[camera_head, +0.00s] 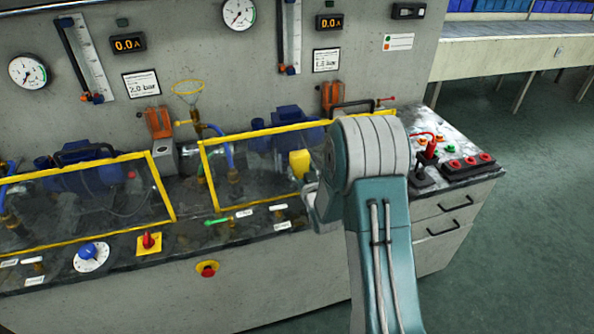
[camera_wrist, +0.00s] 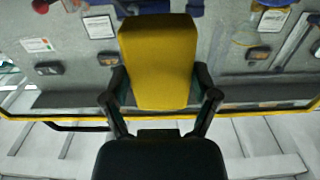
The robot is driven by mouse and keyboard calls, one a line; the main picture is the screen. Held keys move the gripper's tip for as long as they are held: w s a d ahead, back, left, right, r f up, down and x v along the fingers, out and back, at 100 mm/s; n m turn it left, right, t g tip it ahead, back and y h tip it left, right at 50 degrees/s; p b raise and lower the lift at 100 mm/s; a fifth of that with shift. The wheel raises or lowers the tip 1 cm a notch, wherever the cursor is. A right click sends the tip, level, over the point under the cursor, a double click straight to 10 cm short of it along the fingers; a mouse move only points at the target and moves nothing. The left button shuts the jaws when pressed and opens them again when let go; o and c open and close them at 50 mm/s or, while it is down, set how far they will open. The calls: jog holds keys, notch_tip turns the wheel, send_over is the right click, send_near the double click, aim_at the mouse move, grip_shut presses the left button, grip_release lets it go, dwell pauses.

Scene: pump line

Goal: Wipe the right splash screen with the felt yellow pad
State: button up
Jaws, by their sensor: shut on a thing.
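The right splash screen (camera_head: 222,172) is a clear, smudged panel in a yellow frame, standing at the front of the bench. The felt yellow pad (camera_head: 300,163) shows in front of its right part in the head view. In the wrist view the pad (camera_wrist: 157,60) is a yellow block between the two dark fingers of my gripper (camera_wrist: 160,88). The gripper is shut on it. The screen's yellow edge (camera_wrist: 255,113) runs across behind the fingers. I cannot tell whether the pad touches the panel. My arm hides the screen's right end in the head view.
The left splash screen (camera_head: 85,205) stands beside it. In front are a blue knob (camera_head: 89,251), a red switch (camera_head: 149,241) and an emergency stop (camera_head: 207,269). A control panel with a red lever (camera_head: 431,148) is at right. Open floor (camera_head: 530,230) lies at far right.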

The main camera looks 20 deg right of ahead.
jog(key=d, duration=0.3)
jog(key=shift+d, duration=0.35)
jog(key=shift+w+a+r, duration=0.1)
